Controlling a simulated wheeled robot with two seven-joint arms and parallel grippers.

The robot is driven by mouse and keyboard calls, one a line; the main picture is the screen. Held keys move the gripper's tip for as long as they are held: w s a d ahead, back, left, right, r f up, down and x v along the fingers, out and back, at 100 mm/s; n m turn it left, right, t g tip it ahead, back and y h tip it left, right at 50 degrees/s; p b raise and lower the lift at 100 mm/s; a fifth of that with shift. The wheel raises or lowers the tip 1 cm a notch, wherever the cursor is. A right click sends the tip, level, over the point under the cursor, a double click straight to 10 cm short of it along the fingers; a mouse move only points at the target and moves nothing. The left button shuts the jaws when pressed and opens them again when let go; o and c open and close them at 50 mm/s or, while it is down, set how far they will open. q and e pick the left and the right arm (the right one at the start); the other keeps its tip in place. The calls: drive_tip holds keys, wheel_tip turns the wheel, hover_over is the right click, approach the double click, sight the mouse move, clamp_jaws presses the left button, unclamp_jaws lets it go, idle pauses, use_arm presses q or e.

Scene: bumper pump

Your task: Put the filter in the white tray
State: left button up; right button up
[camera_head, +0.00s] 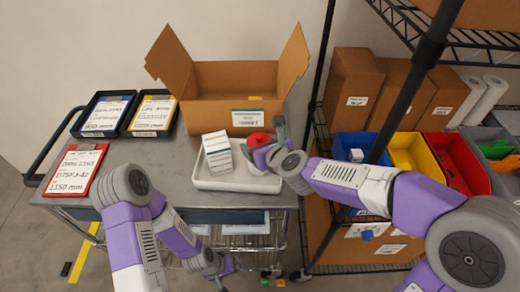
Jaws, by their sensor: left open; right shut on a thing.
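The white tray (236,184) sits on the right part of the grey cart top. A red rounded thing (258,140), which I take to be the filter, shows at the back right of the tray. My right gripper (266,146) reaches in from the right and is shut on it, over the tray. The fingers hide part of it, and I cannot tell whether it touches the tray floor. A white box with printed lines (217,153) stands in the tray to its left. My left gripper (230,266) is open and empty, low in front of the cart.
An open cardboard box (235,78) stands behind the tray. Black trays with a blue-edged card (106,113) and a yellow-edged card (152,116) are at back left. A red-edged card (75,170) lies at left. Shelves with coloured bins (413,157) stand at right.

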idle(0.3)
drive_tip(key=o, duration=1.1)
drive_tip(key=shift+f, duration=0.25)
drive_tip(key=shift+c, duration=0.2)
drive_tip(key=o, duration=0.4)
drive_tip(key=shift+r, duration=0.1)
drive_tip(key=shift+s+r, duration=0.1)
drive_tip(key=shift+r, duration=0.15)
drive_tip(key=p+v, duration=0.3)
drive_tip(key=v, duration=0.9)
drive_tip(key=shift+p, duration=0.4)
